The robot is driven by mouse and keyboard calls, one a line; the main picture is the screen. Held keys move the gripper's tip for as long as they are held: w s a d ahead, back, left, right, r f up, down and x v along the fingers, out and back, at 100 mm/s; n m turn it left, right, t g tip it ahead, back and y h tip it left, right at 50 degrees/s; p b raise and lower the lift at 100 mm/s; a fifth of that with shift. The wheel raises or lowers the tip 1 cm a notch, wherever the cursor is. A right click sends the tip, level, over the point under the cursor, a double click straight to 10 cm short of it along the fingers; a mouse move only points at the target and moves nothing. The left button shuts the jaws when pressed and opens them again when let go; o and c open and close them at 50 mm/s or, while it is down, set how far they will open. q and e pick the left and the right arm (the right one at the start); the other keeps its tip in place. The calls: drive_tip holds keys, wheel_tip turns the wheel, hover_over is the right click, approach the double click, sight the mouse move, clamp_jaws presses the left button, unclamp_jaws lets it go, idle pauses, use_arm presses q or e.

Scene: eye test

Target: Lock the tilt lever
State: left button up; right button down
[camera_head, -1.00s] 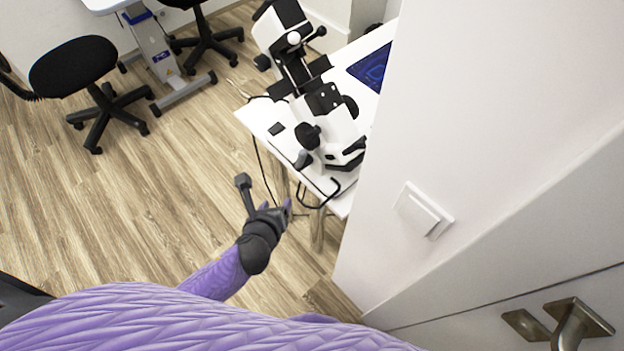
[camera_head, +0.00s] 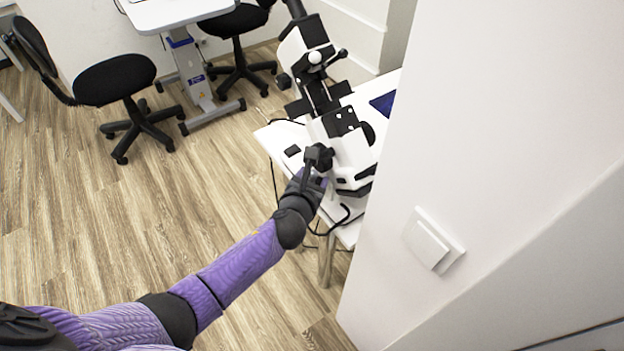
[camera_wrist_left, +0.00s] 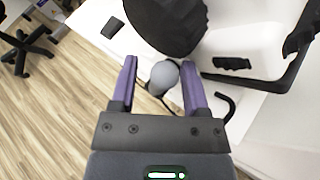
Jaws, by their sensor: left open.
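A white and black slit-lamp-like instrument (camera_head: 345,150) stands on a white table at the right of the floor area. In the left wrist view its large black knob (camera_wrist_left: 168,22) fills the top. Below it a grey rounded knob (camera_wrist_left: 164,75) shows between my fingers; I cannot tell for sure whether it is the tilt lever. My left gripper (camera_head: 316,182), on the purple arm, is at the near side of the instrument's base. In the left wrist view the gripper (camera_wrist_left: 159,84) is open, its purple fingers either side of the grey knob. Contact cannot be told. My right gripper is not in view.
The white table (camera_head: 275,138) carries the instrument and a small black item (camera_head: 292,150). Black cables hang at its near edge. A white wall (camera_head: 480,120) with a switch (camera_head: 432,240) closes the right side. Black chairs (camera_head: 115,78) stand at the back left. Wooden floor is clear at left.

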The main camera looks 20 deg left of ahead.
use_arm(q)
clamp_jaws()
idle(1.4)
